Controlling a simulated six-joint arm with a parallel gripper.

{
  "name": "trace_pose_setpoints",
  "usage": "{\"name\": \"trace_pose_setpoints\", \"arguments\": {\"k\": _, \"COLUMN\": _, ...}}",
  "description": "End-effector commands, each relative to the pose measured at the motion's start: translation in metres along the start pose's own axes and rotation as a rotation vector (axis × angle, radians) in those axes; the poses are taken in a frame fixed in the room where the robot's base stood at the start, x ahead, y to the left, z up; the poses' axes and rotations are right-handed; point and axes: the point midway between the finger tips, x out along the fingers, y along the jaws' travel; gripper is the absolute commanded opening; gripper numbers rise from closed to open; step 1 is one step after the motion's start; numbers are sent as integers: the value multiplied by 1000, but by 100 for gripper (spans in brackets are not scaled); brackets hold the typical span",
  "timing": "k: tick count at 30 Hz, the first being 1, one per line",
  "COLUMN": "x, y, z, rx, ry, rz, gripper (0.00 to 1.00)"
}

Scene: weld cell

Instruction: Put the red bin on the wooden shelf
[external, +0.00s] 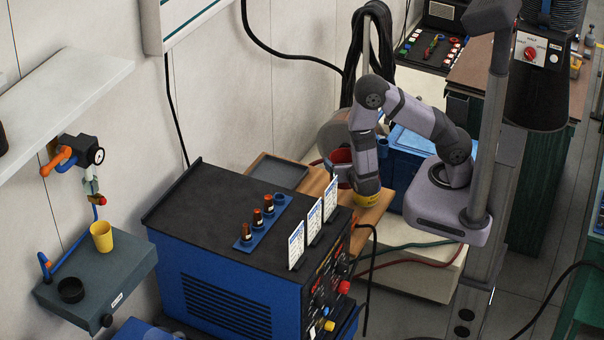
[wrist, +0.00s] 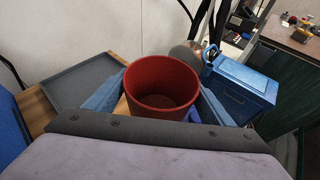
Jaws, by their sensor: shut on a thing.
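The red bin (wrist: 162,85) is upright with its open mouth up, between my gripper's (wrist: 160,100) two blue fingers in the wrist view. My gripper is shut on it. In the external view the bin (external: 339,157) shows only in part, behind my wrist and gripper (external: 341,172). The wooden shelf (external: 372,218) is a light-brown board behind the blue welder. It also shows at the left in the wrist view (wrist: 36,112). The bin is over or at the board; I cannot tell whether its base touches it.
A grey tray (external: 278,171) lies on the board's left part. A blue toolbox (external: 405,165) stands to the right of the bin. The blue welder (external: 235,255), with cards and bottles on top, is in front. Black cables (external: 372,60) hang on the wall behind.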

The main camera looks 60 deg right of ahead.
Motion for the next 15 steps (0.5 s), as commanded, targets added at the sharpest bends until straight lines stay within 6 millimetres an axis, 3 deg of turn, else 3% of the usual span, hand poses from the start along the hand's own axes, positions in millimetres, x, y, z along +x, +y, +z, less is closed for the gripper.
{"name": "trace_pose_setpoints", "arguments": {"k": 10, "x": 0, "y": 1, "z": 2, "rx": 1, "ry": -2, "rz": 0, "gripper": 38}}
{"name": "trace_pose_setpoints", "arguments": {"k": 15, "x": -5, "y": 2, "z": 13, "rx": 5, "ry": -2, "rz": 2, "gripper": 38}}
